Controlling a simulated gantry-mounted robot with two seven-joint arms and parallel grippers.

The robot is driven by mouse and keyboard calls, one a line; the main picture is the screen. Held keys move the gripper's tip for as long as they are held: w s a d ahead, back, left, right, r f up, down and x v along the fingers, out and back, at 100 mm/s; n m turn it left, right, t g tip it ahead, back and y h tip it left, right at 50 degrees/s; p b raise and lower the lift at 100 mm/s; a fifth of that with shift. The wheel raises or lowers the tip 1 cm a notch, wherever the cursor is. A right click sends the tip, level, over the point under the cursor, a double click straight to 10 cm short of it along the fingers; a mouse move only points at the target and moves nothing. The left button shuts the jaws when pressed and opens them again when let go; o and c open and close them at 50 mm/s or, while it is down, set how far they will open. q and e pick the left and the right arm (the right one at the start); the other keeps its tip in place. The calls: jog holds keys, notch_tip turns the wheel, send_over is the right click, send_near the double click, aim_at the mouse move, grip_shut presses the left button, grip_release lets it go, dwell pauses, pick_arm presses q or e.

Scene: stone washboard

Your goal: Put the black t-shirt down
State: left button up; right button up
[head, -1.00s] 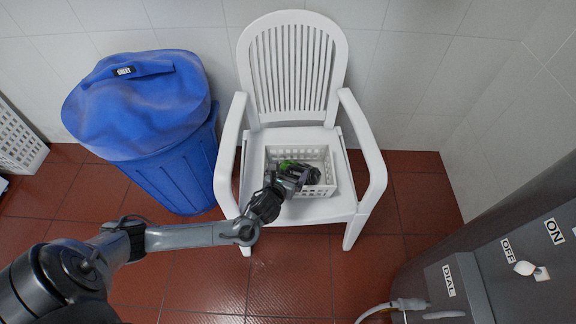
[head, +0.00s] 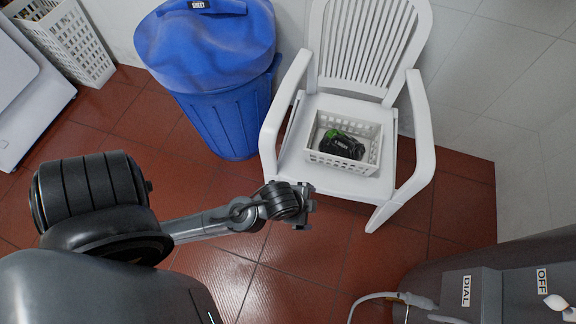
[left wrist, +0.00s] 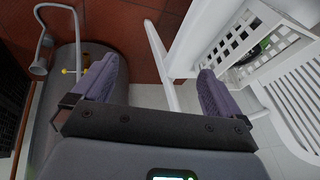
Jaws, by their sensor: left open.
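The black t-shirt (head: 342,146), with a bright green patch, lies bunched inside a white plastic basket (head: 371,165) on the seat of a white chair (head: 421,130). My left gripper (head: 305,206) is empty, in front of the chair and apart from the basket. In the left wrist view its two purple-grey fingers (left wrist: 155,90) are wide apart with nothing between them. The basket shows there at the upper right (left wrist: 245,40), with a bit of green and black inside. My right gripper is in neither current view.
A blue lidded bin (head: 222,110) stands left of the chair. A taller white basket (head: 72,45) and a white appliance (head: 25,95) are at the far left. A grey machine with switches (head: 500,285) and a hose (head: 375,297) is at the lower right. Red floor tiles in front are clear.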

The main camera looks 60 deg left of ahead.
pick_arm(q)
jog(key=s+a+r+n+g, duration=0.1)
jog(key=s+r+n, duration=0.1)
jog(key=s+n, duration=0.3)
jog(key=shift+s+r+n+g, duration=0.2)
jog(key=shift+s+n+g, duration=0.1)
jog(key=shift+n, duration=0.2)
